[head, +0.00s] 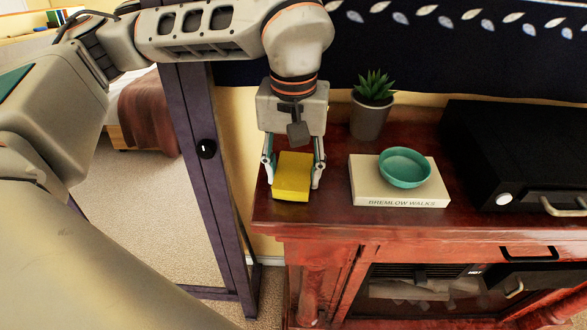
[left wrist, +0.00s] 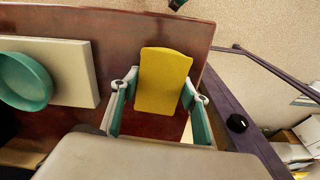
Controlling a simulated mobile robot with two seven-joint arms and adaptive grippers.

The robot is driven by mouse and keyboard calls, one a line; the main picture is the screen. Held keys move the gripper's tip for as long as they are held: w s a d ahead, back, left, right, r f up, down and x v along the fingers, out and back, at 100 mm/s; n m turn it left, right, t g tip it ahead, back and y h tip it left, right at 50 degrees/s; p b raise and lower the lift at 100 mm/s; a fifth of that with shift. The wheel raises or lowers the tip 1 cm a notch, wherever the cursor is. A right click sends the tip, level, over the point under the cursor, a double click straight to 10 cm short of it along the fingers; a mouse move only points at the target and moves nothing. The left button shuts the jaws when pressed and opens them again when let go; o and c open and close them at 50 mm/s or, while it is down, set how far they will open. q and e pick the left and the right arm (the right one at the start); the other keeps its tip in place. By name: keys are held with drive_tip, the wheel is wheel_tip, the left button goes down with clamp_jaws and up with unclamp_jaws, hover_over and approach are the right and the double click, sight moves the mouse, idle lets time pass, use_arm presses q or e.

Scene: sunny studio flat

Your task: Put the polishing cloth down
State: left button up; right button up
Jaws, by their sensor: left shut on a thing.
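The yellow polishing cloth (head: 292,174), a folded block, is at the left end of the red-brown cabinet top (head: 335,205). My left gripper (head: 291,184) points down from above and is shut on the cloth, one finger on each side. In the left wrist view the cloth (left wrist: 164,80) shows between the teal-padded fingers, over the cabinet top near its edge. I cannot tell whether its underside touches the wood. My right gripper is not in view.
A cream book (head: 370,183) with a teal bowl (head: 405,180) on it lies to the right of the cloth. A potted succulent (head: 370,115) stands behind, and a black device (head: 515,150) at the right. A dark-framed mirror (head: 200,130) stands close on the left.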

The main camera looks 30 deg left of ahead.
sight(295, 168)
use_arm(q)
drive_tip(key=shift+f, duration=0.3)
drive_tip(key=o, duration=1.3)
drive_tip(key=shift+c, duration=0.2)
drive_tip(key=shift+r, duration=0.1)
drive_tip(key=r, duration=0.7)
drive_tip(key=shift+w+r, duration=0.15)
drive_tip(key=shift+w, duration=0.15)
drive_tip(key=shift+s+r, duration=0.1)
drive_tip(key=shift+r, duration=0.25)
